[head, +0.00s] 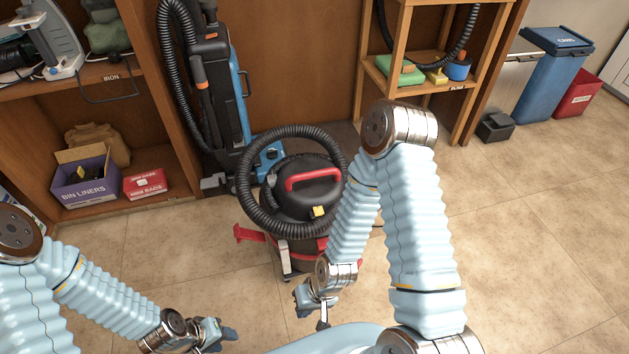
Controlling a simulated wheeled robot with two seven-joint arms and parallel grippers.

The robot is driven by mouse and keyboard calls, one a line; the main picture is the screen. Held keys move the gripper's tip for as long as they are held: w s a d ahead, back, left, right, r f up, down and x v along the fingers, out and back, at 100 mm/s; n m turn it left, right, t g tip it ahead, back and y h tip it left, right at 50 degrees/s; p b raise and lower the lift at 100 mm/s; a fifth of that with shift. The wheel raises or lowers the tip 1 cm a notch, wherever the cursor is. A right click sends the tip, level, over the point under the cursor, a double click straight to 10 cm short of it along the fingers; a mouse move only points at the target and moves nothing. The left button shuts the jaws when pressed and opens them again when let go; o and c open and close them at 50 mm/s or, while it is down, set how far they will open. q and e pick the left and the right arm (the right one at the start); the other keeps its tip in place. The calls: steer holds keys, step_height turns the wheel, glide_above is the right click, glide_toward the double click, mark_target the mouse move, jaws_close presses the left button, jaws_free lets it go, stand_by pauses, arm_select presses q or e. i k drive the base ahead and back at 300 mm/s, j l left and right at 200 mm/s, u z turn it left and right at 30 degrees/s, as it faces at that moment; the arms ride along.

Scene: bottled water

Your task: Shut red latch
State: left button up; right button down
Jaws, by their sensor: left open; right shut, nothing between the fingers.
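A round canister vacuum (310,202) with a black lid and red handle stands on the tiled floor in the middle of the head view. A red latch (249,233) sticks out to the left from the vacuum's side, swung away from the body. My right gripper (321,322) is shut and empty, in front of the vacuum and to the right of the latch. My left gripper (226,336) is open and empty at the bottom, below and left of the latch. My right arm hides the vacuum's right side.
A black hose (262,215) loops around the vacuum's lid. An upright vacuum (215,95) stands behind it. Shelves with a purple bin liners box (85,185) are at left. A wooden rack (420,85) and bins (548,75) are at back right. Floor at right is clear.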

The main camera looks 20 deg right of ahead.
mark_target(241, 233)
steer(key=z, duration=0.75)
steer(key=j, duration=0.3)
steer(key=i+j, duration=0.15)
steer(key=j, duration=0.15)
